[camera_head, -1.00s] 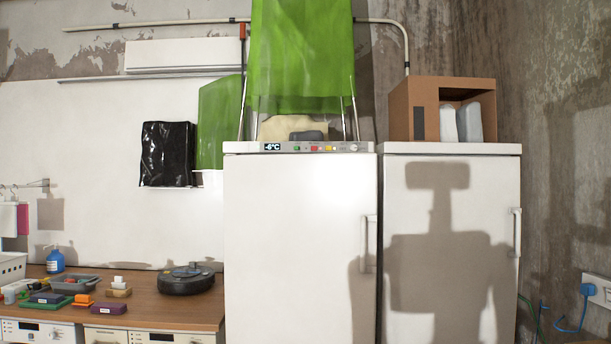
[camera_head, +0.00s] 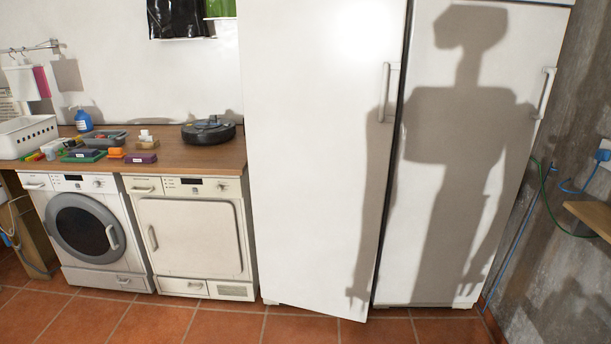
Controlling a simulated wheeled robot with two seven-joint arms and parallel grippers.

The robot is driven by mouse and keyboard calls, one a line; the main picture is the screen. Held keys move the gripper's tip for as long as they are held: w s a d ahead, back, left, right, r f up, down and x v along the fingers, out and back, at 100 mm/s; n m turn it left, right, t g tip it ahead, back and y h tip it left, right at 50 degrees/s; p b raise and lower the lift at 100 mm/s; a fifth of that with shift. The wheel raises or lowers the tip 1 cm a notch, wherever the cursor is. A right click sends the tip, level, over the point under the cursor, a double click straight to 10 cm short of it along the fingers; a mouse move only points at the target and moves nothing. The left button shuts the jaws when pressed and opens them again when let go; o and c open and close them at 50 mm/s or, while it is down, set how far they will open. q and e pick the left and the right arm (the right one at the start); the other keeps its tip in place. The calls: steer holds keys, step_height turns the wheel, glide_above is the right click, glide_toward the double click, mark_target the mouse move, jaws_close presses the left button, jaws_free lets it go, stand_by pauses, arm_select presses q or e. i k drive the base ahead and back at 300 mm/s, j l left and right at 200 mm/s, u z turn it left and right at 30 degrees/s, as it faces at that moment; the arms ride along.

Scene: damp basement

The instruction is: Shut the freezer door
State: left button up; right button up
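The white freezer door (camera_head: 310,150) is the front of the left one of two tall white units. Its vertical handle (camera_head: 388,92) is on the right edge. The door's bottom edge slants forward to the right, and its lower right corner sticks out over the floor, so the door stands slightly ajar with its hinge side on the left. A dark gap runs along its right edge. The freezer's top and display are out of view. Neither of my grippers is in view; only my shadow falls on the two doors.
A second tall white unit (camera_head: 450,200) stands close on the right, its door apparently shut. Left are a dryer (camera_head: 190,238), a washing machine (camera_head: 88,235) and a cluttered wooden counter (camera_head: 180,157). A wooden ledge (camera_head: 596,216) juts in at right. The tiled floor (camera_head: 230,325) in front is clear.

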mark_target(320, 79)
steer(key=i+l, duration=0.1)
steer(key=i, duration=0.9)
